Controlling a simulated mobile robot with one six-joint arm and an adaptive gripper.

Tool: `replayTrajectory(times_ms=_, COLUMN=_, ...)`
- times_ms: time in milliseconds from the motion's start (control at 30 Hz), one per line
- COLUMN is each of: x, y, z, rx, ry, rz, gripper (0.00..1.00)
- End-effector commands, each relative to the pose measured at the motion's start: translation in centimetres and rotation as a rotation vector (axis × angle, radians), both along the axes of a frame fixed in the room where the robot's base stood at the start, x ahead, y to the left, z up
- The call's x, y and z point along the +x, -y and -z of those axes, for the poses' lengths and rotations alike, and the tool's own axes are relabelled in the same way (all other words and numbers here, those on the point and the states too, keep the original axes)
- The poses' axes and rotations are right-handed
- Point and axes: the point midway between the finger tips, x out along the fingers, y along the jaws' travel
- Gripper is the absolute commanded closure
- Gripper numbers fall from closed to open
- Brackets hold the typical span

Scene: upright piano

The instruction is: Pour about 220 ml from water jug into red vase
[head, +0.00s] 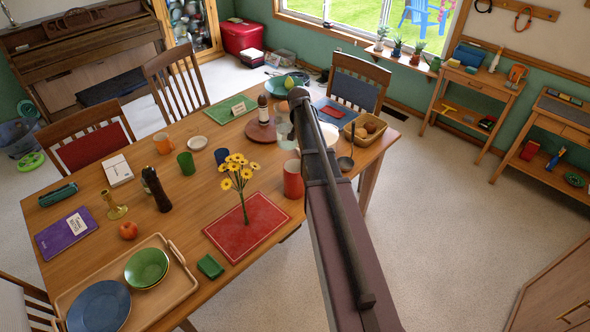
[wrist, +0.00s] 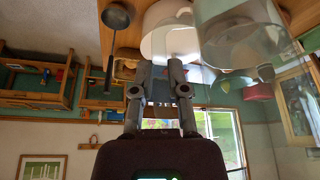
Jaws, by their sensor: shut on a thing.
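The red vase (head: 293,181) stands upright on the table, just left of my arm in the head view; I cannot make it out in the wrist view. The water jug (head: 284,132) is clear and sits beyond the vase, partly behind my arm. It also shows large and see-through at the upper right of the wrist view (wrist: 235,40). My gripper (wrist: 160,66) is shut on the jug; the exact grip point is hard to see. In the head view my arm hides the gripper. The water level is not clear, and whether the jug touches the table cannot be told.
A white vessel (wrist: 168,32) and a dark ladle (wrist: 115,18) are close to my gripper. A basket (head: 370,128) stands right of my arm. A bottle (head: 263,110) stands on a round board behind.

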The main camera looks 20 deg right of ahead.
Motion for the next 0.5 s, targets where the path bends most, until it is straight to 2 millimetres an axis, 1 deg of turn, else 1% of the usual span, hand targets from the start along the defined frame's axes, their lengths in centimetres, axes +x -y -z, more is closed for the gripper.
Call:
replayTrajectory(times_ms=33, x=0.2, y=0.7, z=1.1, rx=0.002, ry=0.002, rz=-0.014, gripper=1.0)
replayTrajectory(times_ms=233, x=0.7, y=3.3, z=3.2, rx=0.002, ry=0.004, rz=-0.092, gripper=1.0)
replayTrajectory(times_ms=500, x=0.6, y=6.5, z=6.0, rx=0.005, ry=0.006, rz=-0.21, gripper=1.0)
